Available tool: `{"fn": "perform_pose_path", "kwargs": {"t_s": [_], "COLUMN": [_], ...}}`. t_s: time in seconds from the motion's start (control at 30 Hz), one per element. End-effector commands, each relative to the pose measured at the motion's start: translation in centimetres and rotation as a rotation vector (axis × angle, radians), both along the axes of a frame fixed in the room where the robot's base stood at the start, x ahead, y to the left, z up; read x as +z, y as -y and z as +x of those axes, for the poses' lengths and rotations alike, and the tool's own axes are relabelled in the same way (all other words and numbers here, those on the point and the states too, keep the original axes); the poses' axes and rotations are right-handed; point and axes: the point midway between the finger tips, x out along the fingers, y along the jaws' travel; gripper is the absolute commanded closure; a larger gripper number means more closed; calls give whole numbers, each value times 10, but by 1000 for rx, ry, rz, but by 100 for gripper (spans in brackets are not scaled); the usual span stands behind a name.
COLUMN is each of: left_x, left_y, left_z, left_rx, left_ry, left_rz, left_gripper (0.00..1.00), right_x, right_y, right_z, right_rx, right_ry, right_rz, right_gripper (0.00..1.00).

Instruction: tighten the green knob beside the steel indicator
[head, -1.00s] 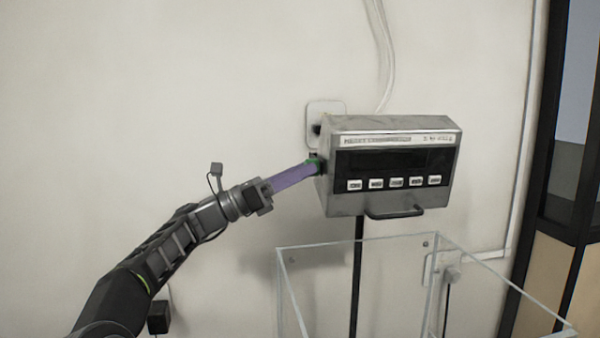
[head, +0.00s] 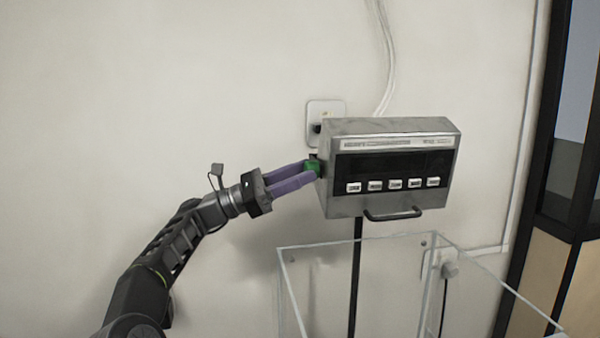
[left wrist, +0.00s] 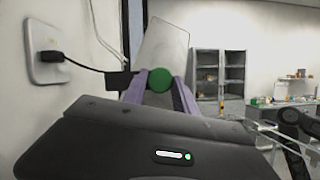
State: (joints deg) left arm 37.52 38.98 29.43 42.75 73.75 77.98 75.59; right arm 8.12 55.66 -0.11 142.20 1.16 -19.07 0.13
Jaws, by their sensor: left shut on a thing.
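The steel indicator (head: 391,192) is a grey box with a dark display and a row of white buttons, on a dark post by the wall. The green knob (head: 313,169) sits at its left side. My left gripper (head: 309,173) has its purple fingers on either side of the knob and is shut on it. In the left wrist view the round green knob (left wrist: 160,80) shows between the fingertips, with the indicator's side (left wrist: 163,50) behind it. My right gripper is not in view.
A clear glass-walled case (head: 350,240) stands below the indicator. A wall socket (head: 322,108) with a plug is just behind the knob. White cables (head: 386,60) run up the wall. A dark-framed cabinet (head: 560,200) stands at the far right.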

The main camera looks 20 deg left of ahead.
Motion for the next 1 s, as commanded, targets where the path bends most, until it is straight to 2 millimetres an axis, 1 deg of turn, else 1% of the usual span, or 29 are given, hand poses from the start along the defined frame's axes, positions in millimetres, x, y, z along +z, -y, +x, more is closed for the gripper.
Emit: {"fn": "perform_pose_path", "kwargs": {"t_s": [0.03, 0.27, 0.5, 0.63, 0.77, 1.0], "left_x": [0, 0, 0, -3, -9, -23], "left_y": [0, 0, 0, -4, -16, -44], "left_z": [0, 0, 0, -2, -8, -25], "left_rx": [1, 1, 1, 1, 4, 4], "left_ry": [2, 0, -1, -1, -1, 0], "left_rz": [0, 0, -1, -1, -1, -4], "left_gripper": [64, 45, 45, 45, 45, 45], "right_x": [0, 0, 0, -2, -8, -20], "right_y": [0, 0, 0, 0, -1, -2], "right_z": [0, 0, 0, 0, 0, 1], "right_rx": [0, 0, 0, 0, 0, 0], "right_ry": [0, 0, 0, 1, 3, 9], "right_rz": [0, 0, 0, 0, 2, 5], "right_gripper": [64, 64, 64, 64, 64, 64]}}
